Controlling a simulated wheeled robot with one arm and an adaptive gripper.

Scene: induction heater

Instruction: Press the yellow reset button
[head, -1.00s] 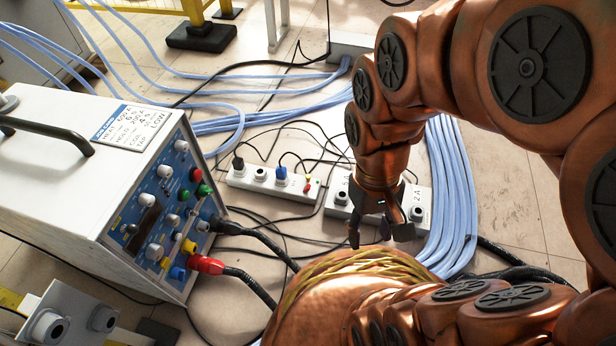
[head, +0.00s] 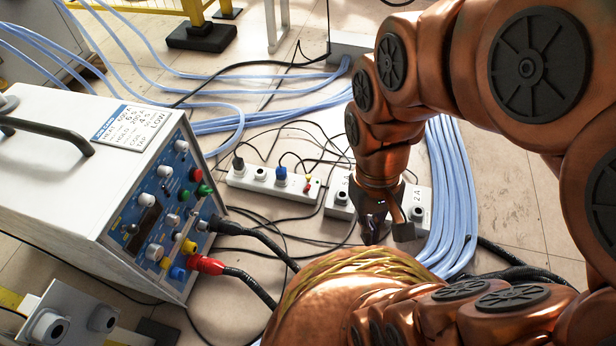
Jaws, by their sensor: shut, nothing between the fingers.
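The heater's blue control panel (head: 158,215) faces right on the left side of the head view. Low on it are two yellow parts, a round one (head: 188,246) and a smaller one (head: 164,262). I cannot read their labels, so I cannot tell which is the reset button. My gripper (head: 374,238) is shut and empty, pointing down, well to the right of the panel and apart from it. My own arm partly hides the area under the fingers.
Red (head: 206,264) and black (head: 222,226) cable plugs stick out of the panel's lower right. White power strips (head: 272,181) and loose cables lie on the floor between heater and gripper. Thick blue hoses (head: 452,190) run behind my arm. A grey socket box (head: 68,318) is at lower left.

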